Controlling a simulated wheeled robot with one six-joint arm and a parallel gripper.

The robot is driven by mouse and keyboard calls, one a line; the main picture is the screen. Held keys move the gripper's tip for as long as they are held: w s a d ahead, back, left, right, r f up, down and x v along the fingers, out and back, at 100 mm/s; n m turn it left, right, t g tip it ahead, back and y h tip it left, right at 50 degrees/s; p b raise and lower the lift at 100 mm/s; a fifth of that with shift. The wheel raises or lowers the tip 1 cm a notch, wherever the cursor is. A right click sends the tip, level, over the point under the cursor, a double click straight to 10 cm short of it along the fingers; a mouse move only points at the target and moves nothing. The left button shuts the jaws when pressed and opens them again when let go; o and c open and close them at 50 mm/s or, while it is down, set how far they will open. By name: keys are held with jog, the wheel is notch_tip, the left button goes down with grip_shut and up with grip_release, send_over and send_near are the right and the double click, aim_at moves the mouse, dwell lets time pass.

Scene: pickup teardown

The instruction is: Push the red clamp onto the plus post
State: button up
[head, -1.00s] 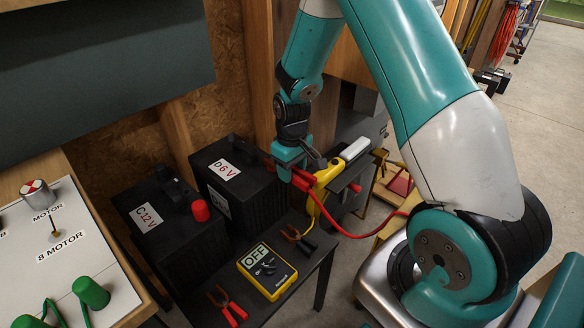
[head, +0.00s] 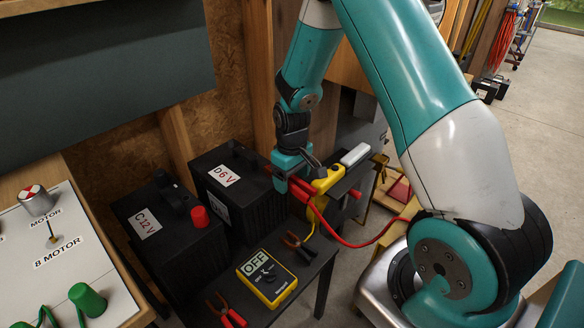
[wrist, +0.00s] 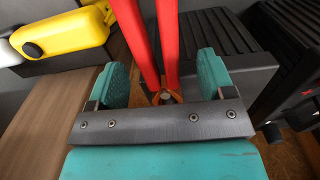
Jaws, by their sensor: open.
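The red clamp (head: 299,190) is in the head view at the right end of the D 6 V battery (head: 236,186), with a red cable running right from it. My gripper (head: 291,176) is directly over it. In the wrist view my gripper (wrist: 160,68) is open, one teal finger on each side of the clamp's two red handles (wrist: 171,42). A copper-coloured jaw end with a small round grey piece shows between the fingers. I cannot tell whether that piece is the plus post or part of the clamp. The plus post is not clearly visible in the head view.
The C 12 V battery (head: 170,228) with a red cap (head: 200,217) stands left. A yellow meter reading OFF (head: 267,278) and two small clips lie in front. A yellow tool (head: 327,180) is right beside the clamp. A white motor board (head: 85,285) is far left.

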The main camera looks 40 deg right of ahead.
notch_tip(320, 180, up, 17)
jog(key=p, duration=0.1)
jog(key=shift+r+p, duration=0.15)
jog(key=shift+p, duration=0.25)
jog(key=shift+r, duration=0.1)
jog(key=s+a+r+n+y+p, duration=0.2)
jog(key=s+a+r+p, duration=0.5)
jog(key=a+r, duration=0.45)
jog(key=s+a+r+n+y+p, duration=0.1)
jog(key=s+a+r, duration=0.2)
jog(key=s, duration=0.5)
jog(key=s+a+r+n+y+p, duration=0.1)
jog(key=s+a+r, duration=0.2)
jog(key=s+a, duration=0.2)
jog(key=s, duration=0.3)
jog(key=shift+a+r+n+p, duration=0.25)
jog(key=shift+n+p, duration=0.1)
jog(key=shift+n, duration=0.05)
jog(key=shift+w, duration=0.1)
